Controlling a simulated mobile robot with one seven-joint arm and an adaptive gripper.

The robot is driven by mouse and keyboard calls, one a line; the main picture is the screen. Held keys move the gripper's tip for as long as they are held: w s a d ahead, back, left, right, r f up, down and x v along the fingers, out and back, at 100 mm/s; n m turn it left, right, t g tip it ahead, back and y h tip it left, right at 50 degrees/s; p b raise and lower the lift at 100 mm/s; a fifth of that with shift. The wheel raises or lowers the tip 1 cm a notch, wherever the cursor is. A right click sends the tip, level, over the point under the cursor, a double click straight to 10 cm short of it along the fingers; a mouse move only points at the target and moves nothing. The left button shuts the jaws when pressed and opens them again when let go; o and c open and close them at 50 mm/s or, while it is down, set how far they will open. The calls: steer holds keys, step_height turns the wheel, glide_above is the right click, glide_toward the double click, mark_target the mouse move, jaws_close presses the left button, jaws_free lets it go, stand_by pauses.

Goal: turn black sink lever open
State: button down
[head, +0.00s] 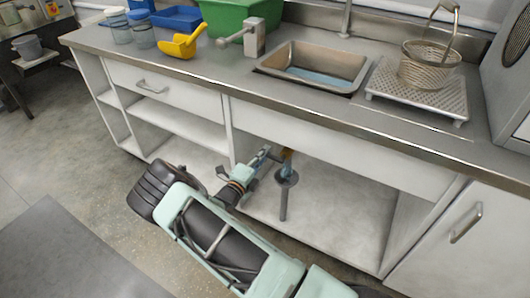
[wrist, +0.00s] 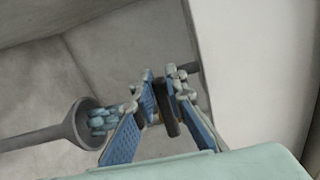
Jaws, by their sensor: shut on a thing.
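My gripper (head: 266,156) reaches into the open cabinet under the sink. In the wrist view its blue-padded fingers (wrist: 161,88) are closed around a black lever (wrist: 167,110), which shows as a dark upright bar between them. A dark rod end (wrist: 188,68) sticks out just beyond the right finger, by the pale panel. In the head view the lever cannot be made out behind the gripper. The sink basin (head: 350,79) is set in the counter above and holds some bluish water.
A grey funnel-shaped drain (head: 287,180) with a stem stands just right of my gripper; it is at left in the wrist view (wrist: 72,132). The cabinet floor (head: 335,228) to the right is clear.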

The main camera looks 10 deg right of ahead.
steer(key=shift+s+f+n, duration=0.1)
steer(key=shift+f+n, duration=0.25)
steer(key=shift+n, duration=0.05)
steer(key=c, duration=1.9)
jaws_free()
steer(key=shift+c, duration=0.2)
steer(key=v, duration=1.2)
steer(key=shift+r, duration=0.1)
